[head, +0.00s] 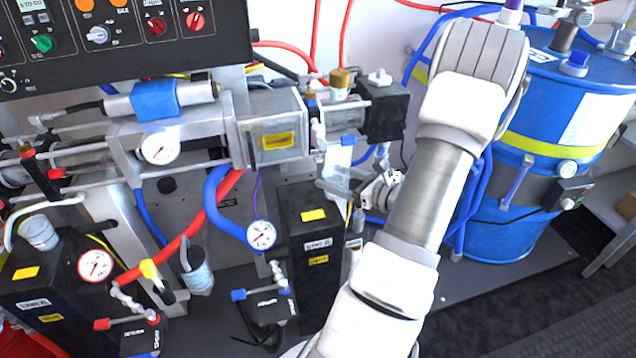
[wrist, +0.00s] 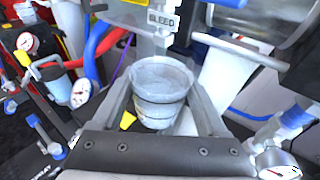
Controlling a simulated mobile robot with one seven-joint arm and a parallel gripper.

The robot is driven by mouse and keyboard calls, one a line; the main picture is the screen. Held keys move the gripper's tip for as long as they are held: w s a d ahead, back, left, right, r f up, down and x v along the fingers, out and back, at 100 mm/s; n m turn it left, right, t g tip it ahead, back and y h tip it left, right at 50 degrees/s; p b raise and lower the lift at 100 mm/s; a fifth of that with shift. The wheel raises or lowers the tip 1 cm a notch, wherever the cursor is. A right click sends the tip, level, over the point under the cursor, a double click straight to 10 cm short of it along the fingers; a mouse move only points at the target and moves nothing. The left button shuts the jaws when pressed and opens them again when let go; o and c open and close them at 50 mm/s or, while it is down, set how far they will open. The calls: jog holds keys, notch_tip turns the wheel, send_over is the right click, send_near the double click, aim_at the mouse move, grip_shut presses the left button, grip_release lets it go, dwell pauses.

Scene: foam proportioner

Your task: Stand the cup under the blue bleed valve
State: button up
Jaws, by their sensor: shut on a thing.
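My gripper (wrist: 160,98) is shut on a small translucent grey cup (wrist: 158,88), with a finger on each side of it. The cup looks roughly upright, its open rim facing the wrist camera. A plate labelled BLEED (wrist: 162,18) is just beyond the cup, above it in the wrist view. A blue part (wrist: 229,3) is at the top edge there, right of the label; I cannot tell if it is the valve handle. In the head view, a small blue part (head: 348,140) shows above my gripper (head: 340,188). The cup is hard to make out there.
Blue and red hoses (wrist: 92,45) run on the left. A black box with yellow labels (head: 312,235) is left of my gripper, and a blue drum (head: 545,130) stands at the right.

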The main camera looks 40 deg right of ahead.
aim_at(326, 171)
jog(key=x, duration=0.3)
jog(key=r+x, duration=0.1)
jog(key=x, duration=0.1)
jog(key=shift+w+f+b, duration=0.1)
jog(key=shift+b, duration=0.3)
jog(key=shift+w+f+b, duration=0.2)
jog(key=shift+f+b, duration=0.6)
jog(key=shift+f, duration=0.9)
jog(key=shift+f, duration=0.15)
jog(key=o, duration=1.2)
jog(key=shift+o, duration=0.2)
jog(key=shift+s+r, duration=0.25)
jog(key=a+p+v, duration=0.1)
jog(key=p+v, duration=0.2)
jog(key=v, duration=0.8)
jog(key=shift+s+d, duration=0.25)
jog(key=shift+d, duration=0.25)
jog(key=shift+r, duration=0.1)
